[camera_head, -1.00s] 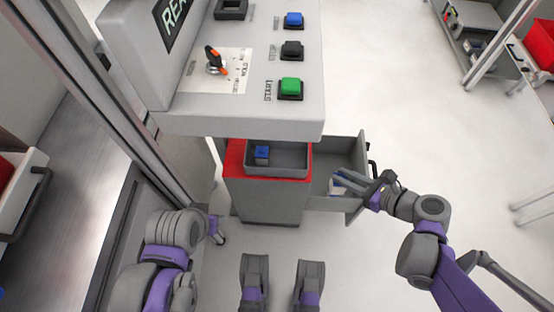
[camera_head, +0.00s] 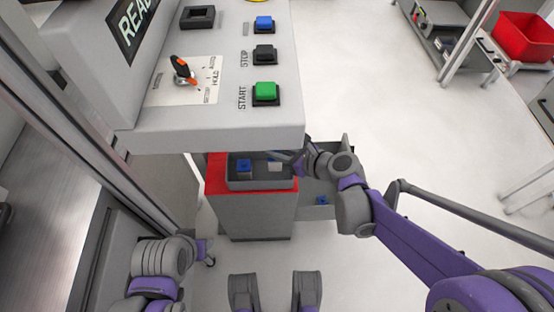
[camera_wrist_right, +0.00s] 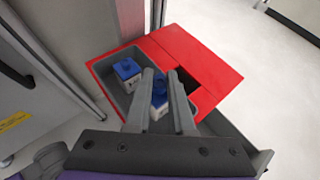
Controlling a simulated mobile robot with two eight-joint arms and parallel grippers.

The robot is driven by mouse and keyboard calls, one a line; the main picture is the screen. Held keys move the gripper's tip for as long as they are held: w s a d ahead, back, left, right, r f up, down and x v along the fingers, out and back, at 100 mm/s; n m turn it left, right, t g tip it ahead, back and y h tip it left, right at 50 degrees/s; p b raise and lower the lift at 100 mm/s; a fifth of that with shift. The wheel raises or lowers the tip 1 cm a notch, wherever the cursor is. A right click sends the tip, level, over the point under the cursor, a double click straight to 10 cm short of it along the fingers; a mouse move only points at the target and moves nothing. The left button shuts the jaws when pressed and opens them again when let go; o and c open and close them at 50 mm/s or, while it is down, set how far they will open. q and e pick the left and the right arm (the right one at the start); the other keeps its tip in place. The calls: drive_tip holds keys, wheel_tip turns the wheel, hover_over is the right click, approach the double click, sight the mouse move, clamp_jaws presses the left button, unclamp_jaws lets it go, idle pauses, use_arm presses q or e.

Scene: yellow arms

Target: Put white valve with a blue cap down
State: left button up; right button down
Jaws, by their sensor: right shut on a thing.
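My right gripper (camera_head: 284,158) is over the grey tray (camera_head: 262,185) on top of the red-topped cabinet. In the right wrist view my right gripper (camera_wrist_right: 163,100) is shut on a white valve with a blue cap (camera_wrist_right: 159,94), within the tray's outline; whether the valve touches the tray floor is unclear. A second white valve with a blue cap (camera_wrist_right: 127,73) stands in the tray (camera_wrist_right: 106,66), left of the held one. Another blue-capped thing (camera_head: 321,200) lies in the open drawer (camera_head: 318,213). My left gripper (camera_head: 207,251) is low at the left, its fingers too small to judge.
The drawer sticks out to the right of the cabinet. A red bin (camera_head: 525,35) stands on a far bench. The floor at the right is open.

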sight(274, 166)
drive_tip(key=shift+f+b, duration=0.7)
drive_tip(key=shift+f, duration=1.45)
drive_tip(key=shift+f, duration=0.15)
drive_tip(key=c, duration=0.8)
unclamp_jaws()
